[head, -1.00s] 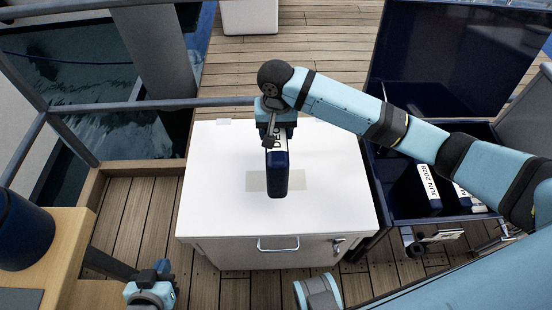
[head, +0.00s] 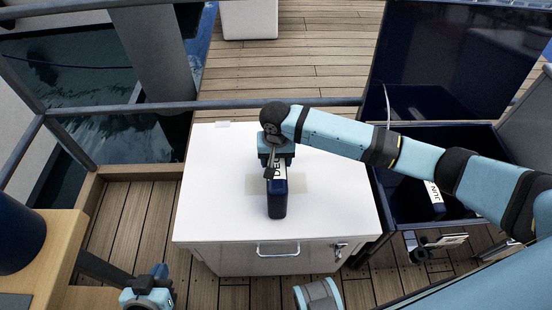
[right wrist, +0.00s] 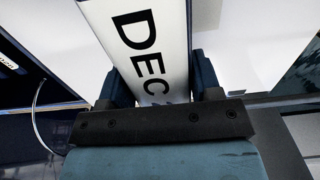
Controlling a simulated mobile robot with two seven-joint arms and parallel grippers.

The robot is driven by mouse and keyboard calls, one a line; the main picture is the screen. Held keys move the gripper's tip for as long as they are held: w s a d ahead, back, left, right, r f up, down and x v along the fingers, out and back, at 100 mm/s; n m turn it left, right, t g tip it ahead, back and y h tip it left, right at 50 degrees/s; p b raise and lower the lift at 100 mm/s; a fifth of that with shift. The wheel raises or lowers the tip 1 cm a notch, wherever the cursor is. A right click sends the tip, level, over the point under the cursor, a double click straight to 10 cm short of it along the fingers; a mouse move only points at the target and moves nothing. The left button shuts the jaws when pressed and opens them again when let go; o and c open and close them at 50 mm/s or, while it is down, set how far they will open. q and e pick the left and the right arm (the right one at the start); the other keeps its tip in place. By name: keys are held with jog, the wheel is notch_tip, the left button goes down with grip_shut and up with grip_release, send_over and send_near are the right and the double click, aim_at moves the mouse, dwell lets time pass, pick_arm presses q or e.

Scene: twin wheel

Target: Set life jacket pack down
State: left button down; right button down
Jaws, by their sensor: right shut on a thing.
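The life jacket pack (head: 277,200) is a dark blue upright block with a white label, over the white cabinet top near a pale grey patch (head: 305,184). My right gripper (head: 275,170) is shut on its upper end. In the right wrist view the pack's white label (right wrist: 150,45) reads "DEC" and sits between the fingers (right wrist: 160,95). Whether the pack's bottom touches the cabinet top (head: 222,210) cannot be told. My left gripper (head: 148,290) is low at the left bottom, away from the pack; its fingers are not clear.
A dark blue open chest (head: 400,204) at the right holds another labelled pack (head: 433,199), partly hidden by my right arm. A railing (head: 150,106) runs behind the cabinet, with water beyond. A wooden counter (head: 50,250) stands at the left. The cabinet top is otherwise mostly clear.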

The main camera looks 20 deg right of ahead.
pick_arm(q)
jog(key=shift+r, duration=0.2)
pick_arm(e)
jog(key=c, duration=0.6)
grip_release()
jog(key=o, duration=0.3)
pick_arm(q)
jog(key=shift+s+f, duration=0.1)
jog(key=shift+f, duration=0.15)
pick_arm(e)
notch_tip(320, 180, up, 11)
jog(key=p, duration=0.2)
jog(key=shift+p, duration=0.35)
pick_arm(q)
jog(key=shift+s+a+r, duration=0.1)
jog(key=shift+r, duration=0.3)
pick_arm(e)
jog(key=shift+r, duration=0.6)
pick_arm(q)
jog(key=shift+r, duration=0.1)
